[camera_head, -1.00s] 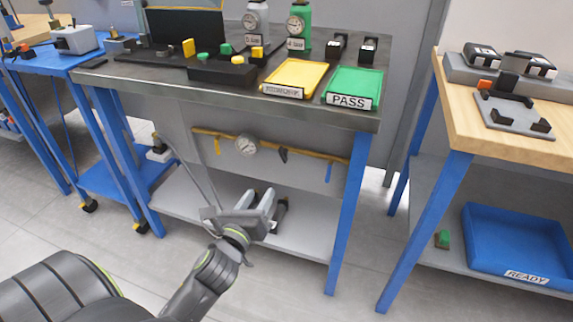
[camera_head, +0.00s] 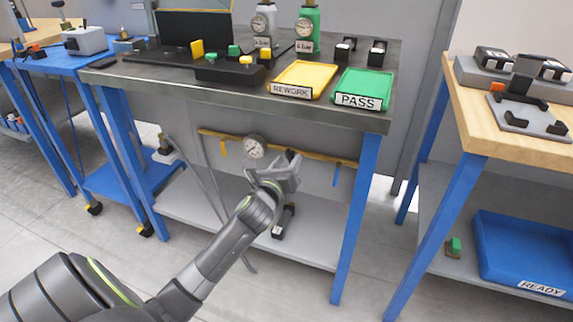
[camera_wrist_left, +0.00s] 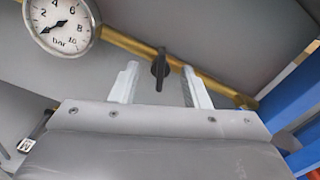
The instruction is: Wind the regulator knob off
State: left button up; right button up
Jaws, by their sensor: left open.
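The black regulator knob (camera_wrist_left: 160,68) sits on a brass pipe (camera_wrist_left: 128,44) under the table, its long side about upright in the left wrist view. It shows between the two pale fingers of my left gripper (camera_head: 286,168), with space on both sides. The gripper is open and faces the knob; the gap in depth is hard to judge. In the head view the gripper mostly hides the knob. A round pressure gauge (camera_head: 254,147) is left of it; in the left wrist view the gauge (camera_wrist_left: 62,22) has its needle pointing lower left. My right gripper is out of view.
The metal tabletop (camera_head: 150,86) overhangs the pipe, with a yellow tray (camera_head: 303,74) and a green tray (camera_head: 366,83) on it. A blue table leg (camera_head: 357,215) stands to the right. A lower shelf (camera_head: 185,210) lies below.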

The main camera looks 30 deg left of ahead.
pick_arm(q)
grip_shut()
dwell(0.3)
jog(key=shift+n, duration=0.3)
